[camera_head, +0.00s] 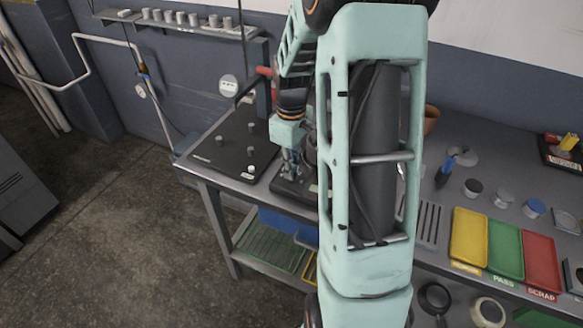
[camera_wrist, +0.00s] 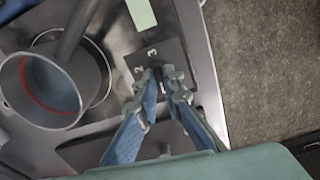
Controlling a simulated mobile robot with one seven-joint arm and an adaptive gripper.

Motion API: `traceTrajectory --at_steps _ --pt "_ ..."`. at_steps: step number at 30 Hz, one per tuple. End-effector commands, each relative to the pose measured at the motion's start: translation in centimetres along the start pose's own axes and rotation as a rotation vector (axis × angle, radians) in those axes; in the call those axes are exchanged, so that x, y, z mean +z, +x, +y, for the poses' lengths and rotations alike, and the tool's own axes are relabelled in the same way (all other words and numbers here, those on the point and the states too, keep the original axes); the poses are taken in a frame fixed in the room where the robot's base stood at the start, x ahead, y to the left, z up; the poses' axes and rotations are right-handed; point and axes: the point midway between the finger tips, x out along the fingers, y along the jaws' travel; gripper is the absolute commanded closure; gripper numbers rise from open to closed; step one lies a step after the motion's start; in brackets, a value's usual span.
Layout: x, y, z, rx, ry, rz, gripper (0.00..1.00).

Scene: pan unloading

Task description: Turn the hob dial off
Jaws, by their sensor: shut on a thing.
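In the head view my gripper (camera_head: 289,168) points down at the front of the dark hob (camera_head: 285,188), and the dial is too small to make out there.
A grey pan (camera_wrist: 22,72) with a red ring inside stands left of the dial in the wrist view. A dark board with small pegs (camera_head: 225,150) lies left of my gripper. Yellow, green and red trays (camera_head: 468,236) lie at the right. Floor is open left of the bench.

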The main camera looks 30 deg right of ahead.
Motion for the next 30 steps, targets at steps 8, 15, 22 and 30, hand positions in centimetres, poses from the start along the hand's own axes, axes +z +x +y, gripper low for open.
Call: traceTrajectory --at_steps 8,15,22,30 --pt "-0.07 -0.11 0.10 0.003 -0.088 0.003 1.00" --pt "-0.09 -0.10 0.10 0.003 -0.109 0.003 1.00" --pt "-0.11 -0.11 0.10 0.003 -0.109 0.003 1.00" --pt "-0.07 -0.07 0.06 0.002 -0.108 0.002 0.75"
